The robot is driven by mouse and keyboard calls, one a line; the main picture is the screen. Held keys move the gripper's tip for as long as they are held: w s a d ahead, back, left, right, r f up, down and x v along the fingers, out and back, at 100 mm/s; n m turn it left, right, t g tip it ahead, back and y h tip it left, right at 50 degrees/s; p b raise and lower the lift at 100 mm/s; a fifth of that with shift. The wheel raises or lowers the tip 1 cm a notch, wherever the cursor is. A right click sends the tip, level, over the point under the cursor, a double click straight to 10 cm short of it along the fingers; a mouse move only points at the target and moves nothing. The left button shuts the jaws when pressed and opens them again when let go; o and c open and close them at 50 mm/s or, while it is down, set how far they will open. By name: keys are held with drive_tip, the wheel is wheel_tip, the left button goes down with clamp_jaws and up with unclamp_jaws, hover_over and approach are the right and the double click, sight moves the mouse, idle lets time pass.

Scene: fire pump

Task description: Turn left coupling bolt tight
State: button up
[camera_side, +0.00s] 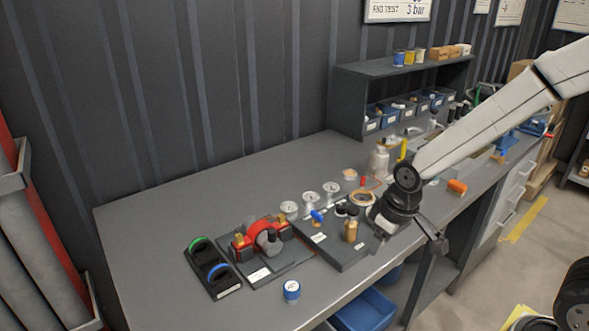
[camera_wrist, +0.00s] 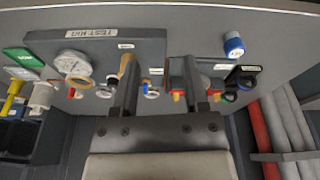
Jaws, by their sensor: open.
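The red pump (camera_side: 262,238) with brass-coloured ends sits on a dark plate left of the middle of the bench. I cannot make out the left coupling bolt as a separate part. My gripper (camera_wrist: 158,72) is open, with a wide empty gap between its two dark fingers. In the side view my wrist is over the bench's front edge, to the right of the pump and apart from it. The fingertips are hard to make out there.
A dark test rig plate (camera_side: 345,249) with small fittings lies right of the pump; its gauge (camera_wrist: 73,64) shows in the wrist view. A black tray with green and blue rings (camera_side: 197,243) lies left. A blue-capped jar (camera_side: 291,291) stands in front. The bench's left end is clear.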

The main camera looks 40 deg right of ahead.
drive_tip(key=w+a+r+n+g, duration=0.1)
drive_tip(key=w+a+n, duration=0.3)
drive_tip(key=w, duration=0.5)
drive_tip(key=w+a+r+n, duration=0.1)
drive_tip(key=w+a+n, duration=0.25)
drive_tip(key=w, duration=0.55)
drive_tip(key=n+g, duration=0.1)
drive_tip(key=n, duration=0.8)
hover_over(239, 235)
drive_tip(key=shift+s+f, duration=0.1)
drive_tip(key=shift+f, duration=0.7)
drive_tip(key=shift+a, duration=0.1)
drive_tip(key=shift+f, duration=0.1)
drive_tip(key=shift+f, duration=3.8)
clamp_jaws()
